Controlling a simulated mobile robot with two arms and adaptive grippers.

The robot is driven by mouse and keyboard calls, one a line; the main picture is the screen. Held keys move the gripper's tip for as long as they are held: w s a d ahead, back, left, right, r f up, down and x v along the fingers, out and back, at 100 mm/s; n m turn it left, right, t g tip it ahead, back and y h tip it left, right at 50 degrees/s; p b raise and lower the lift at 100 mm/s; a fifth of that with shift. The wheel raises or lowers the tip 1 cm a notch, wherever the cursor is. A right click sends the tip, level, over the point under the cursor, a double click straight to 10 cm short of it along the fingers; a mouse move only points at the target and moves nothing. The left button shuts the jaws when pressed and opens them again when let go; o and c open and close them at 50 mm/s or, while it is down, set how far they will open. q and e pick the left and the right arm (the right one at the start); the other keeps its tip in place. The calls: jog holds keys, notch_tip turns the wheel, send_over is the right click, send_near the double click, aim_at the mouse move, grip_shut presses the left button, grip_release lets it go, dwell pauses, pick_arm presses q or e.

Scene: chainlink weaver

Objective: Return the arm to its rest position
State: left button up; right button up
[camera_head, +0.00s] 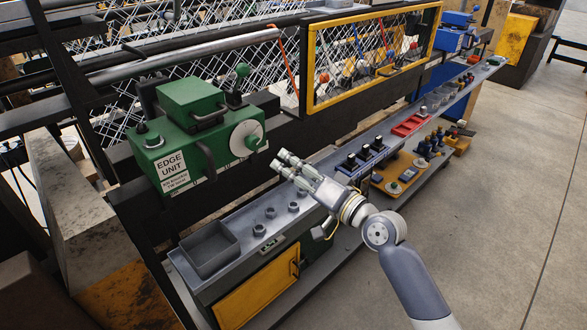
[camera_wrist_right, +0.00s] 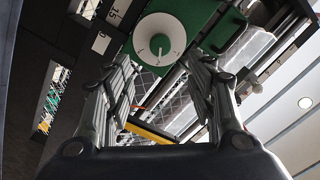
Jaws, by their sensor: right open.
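My right arm (camera_head: 405,270) comes in from the lower right in the head view. Its gripper (camera_head: 283,162) is open and empty, held above the grey bench ledge, with its fingertips pointing left toward the green edge unit (camera_head: 190,125). The fingers look apart from the unit's white dial (camera_head: 247,137). In the right wrist view the two fingers of the gripper (camera_wrist_right: 165,75) stand wide apart, with nothing between them, and the white dial (camera_wrist_right: 159,38) shows beyond them. My left gripper is not in view.
An empty grey tray (camera_head: 209,250) sits on the ledge's near end above a yellow drawer (camera_head: 257,291). A row of dark blocks (camera_head: 362,158) and a red tray (camera_head: 408,125) lie to the right. A yellow-framed mesh panel (camera_head: 309,62) stands behind. The floor (camera_head: 500,220) at right is clear.

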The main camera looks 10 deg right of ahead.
dwell(0.4)
jog(key=s+d+f+g+h, duration=0.2)
jog(key=d+f+h, duration=0.15)
jog(key=f, duration=1.25)
jog(key=s+d+f+g+h, duration=0.1)
jog(key=d+f+h, duration=0.25)
jog(key=f, duration=1.25)
jog(key=s+d+f+g+h, duration=0.1)
jog(key=s+d+f+g, duration=0.15)
jog(key=s+f, duration=0.6)
jog(key=s+d+f+g+h, duration=0.1)
jog(key=s+d+f+g, duration=0.15)
jog(key=s+f, duration=0.65)
jog(key=s+d+f+n+g, duration=0.1)
jog(key=s+f+g, duration=0.1)
jog(key=s+f, duration=0.4)
jog(key=s+d+f+n+g+h, duration=0.1)
jog(key=s+f, duration=0.5)
jog(key=s, duration=1)
jog(key=s+d+f+n+g+h, duration=0.1)
jog(key=s+d+f+n+g, duration=0.1)
jog(key=s+f, duration=0.4)
jog(key=s+n, duration=0.1)
jog(key=s, duration=0.4)
jog(key=shift+s+f+g, duration=0.15)
jog(key=shift+f+g, duration=0.1)
jog(key=shift+g, duration=0.05)
